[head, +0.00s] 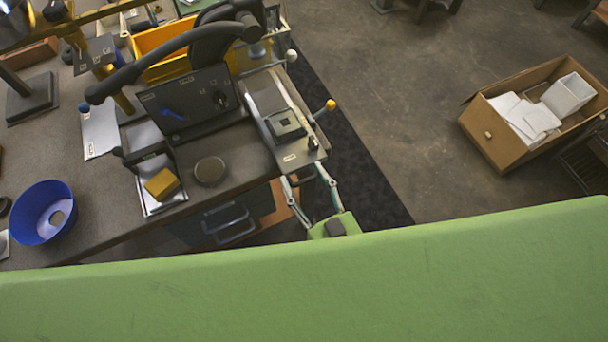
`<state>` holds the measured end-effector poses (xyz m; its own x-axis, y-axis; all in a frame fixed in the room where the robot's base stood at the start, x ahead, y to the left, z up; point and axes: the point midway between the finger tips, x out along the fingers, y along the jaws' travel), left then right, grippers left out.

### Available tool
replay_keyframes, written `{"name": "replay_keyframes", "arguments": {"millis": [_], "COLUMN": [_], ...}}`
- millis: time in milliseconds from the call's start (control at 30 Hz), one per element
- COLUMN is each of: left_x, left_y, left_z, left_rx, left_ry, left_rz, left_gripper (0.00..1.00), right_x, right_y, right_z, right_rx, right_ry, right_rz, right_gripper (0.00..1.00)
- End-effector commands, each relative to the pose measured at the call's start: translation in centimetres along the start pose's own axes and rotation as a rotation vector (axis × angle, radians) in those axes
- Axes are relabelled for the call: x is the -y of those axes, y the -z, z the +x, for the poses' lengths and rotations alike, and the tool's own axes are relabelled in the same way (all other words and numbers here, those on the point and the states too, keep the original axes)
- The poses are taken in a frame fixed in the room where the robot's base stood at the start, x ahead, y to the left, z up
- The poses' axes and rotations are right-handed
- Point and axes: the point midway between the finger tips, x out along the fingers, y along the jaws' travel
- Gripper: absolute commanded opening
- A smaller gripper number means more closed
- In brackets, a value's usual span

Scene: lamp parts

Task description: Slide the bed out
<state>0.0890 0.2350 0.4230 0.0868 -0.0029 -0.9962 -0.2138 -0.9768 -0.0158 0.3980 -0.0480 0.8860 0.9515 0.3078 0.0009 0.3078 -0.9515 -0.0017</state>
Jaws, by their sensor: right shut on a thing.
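The bed (268,98) is a long grey slide on the bench's right side, with a dark square block (286,125) near its front end. A yellow ball-tipped lever and a pale knob stick out at its right side. My right gripper (304,170), with pale linkage fingers and a green body, is at the bed's front end, just past the bench edge. It is shut on that end; the exact contact of the fingertips is hard to see. My left gripper is not in view.
The bench holds a dark upright panel (188,103) with a curved black handle (160,62), a yellow bin (163,45), a blue bowl (43,212) and a yellow block (162,184) in a small tray. A cardboard box (497,145) stands right. Floor between is clear.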

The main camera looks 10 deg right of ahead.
Motion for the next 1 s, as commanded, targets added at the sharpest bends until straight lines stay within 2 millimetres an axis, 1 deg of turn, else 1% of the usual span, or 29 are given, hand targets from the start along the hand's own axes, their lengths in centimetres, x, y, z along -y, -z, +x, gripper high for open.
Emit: {"name": "replay_keyframes", "arguments": {"millis": [33, 67, 100, 133, 433, 567, 667, 900, 1000], "left_x": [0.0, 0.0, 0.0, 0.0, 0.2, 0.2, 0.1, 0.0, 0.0], "left_y": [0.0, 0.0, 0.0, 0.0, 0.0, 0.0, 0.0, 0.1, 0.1], "left_z": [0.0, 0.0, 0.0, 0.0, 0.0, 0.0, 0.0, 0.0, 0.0], "left_rx": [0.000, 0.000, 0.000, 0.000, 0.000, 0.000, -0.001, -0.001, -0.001], "left_ry": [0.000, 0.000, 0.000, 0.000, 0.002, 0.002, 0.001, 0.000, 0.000], "left_rz": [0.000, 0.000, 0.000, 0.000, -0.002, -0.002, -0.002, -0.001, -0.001], "left_gripper": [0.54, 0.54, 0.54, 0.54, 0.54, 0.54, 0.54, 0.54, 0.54], "right_x": [0.4, 0.4, 0.4, 0.4, 0.2, 0.1, 0.2, 0.3, 0.3], "right_y": [-0.5, -0.5, -0.5, -0.5, -0.3, -0.3, -0.3, -0.3, -0.3], "right_z": [-0.3, -0.3, -0.3, -0.3, -0.2, -1.0, -2.5, -7.8, -9.7], "right_rx": [0.012, 0.012, 0.012, 0.012, 0.007, 0.007, 0.010, 0.012, 0.011], "right_ry": [0.006, 0.006, 0.006, 0.007, 0.003, 0.003, 0.003, 0.005, 0.005], "right_rz": [0.005, 0.005, 0.005, 0.004, 0.001, 0.000, 0.001, 0.000, 0.001], "right_gripper": [0.10, 0.10, 0.51, 0.56, 0.56, 0.56, 0.56, 0.56, 0.56]}}
